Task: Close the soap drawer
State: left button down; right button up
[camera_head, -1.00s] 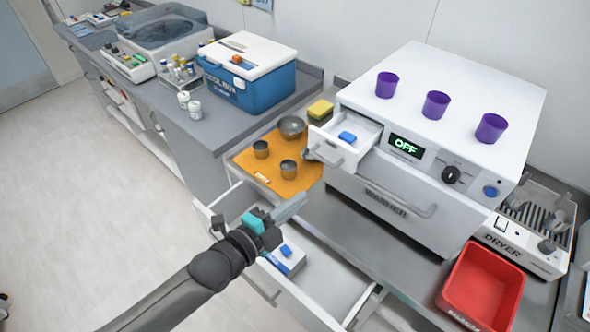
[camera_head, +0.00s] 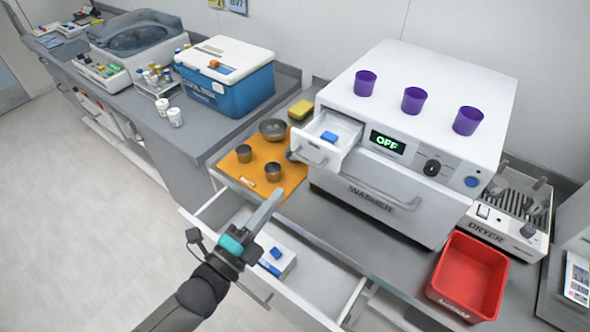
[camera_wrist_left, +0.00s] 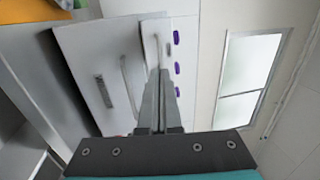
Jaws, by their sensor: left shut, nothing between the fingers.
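The soap drawer (camera_head: 335,158) is a small white drawer at the upper left of the white washer (camera_head: 390,199). It stands pulled out, with a blue block (camera_head: 329,137) inside. My left gripper (camera_head: 279,193) is shut and empty. In the head view it appears below and left of the soap drawer, over the open lower drawer and the counter's front edge. In the left wrist view its shut fingers (camera_wrist_left: 161,75) point towards the washer's white front. My right gripper is not in view.
An open counter drawer (camera_head: 343,307) holds a white box with a blue item. An orange mat (camera_head: 245,175) carries metal cups and a bowl, left of the washer. Purple cups (camera_head: 414,99) stand on the washer. A red bin (camera_head: 443,288) and dryer (camera_head: 525,239) are at right.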

pick_arm(q)
send_near(324, 142)
jog(key=w+f, duration=0.2)
jog(key=w, duration=0.1)
jog(key=shift+w+f+p, duration=0.2)
jog(key=shift+p, duration=0.2)
jog(key=b+x, duration=0.2)
jog(key=x, duration=0.1)
jog(key=f+b+x, duration=0.1)
jog(key=x, duration=0.2)
jog(key=f+b+x, duration=0.1)
jog(key=b+x, duration=0.1)
jog(key=x, duration=0.1)
jog(key=shift+w+d+r+b, duration=0.1)
jog(key=shift+w+d+b, duration=0.2)
jog(key=shift+b, duration=0.05)
jog(key=shift+w+d, duration=0.2)
jog(key=shift+w, duration=0.05)
jog(key=shift+r, duration=0.3)
jog(key=shift+r, duration=0.1)
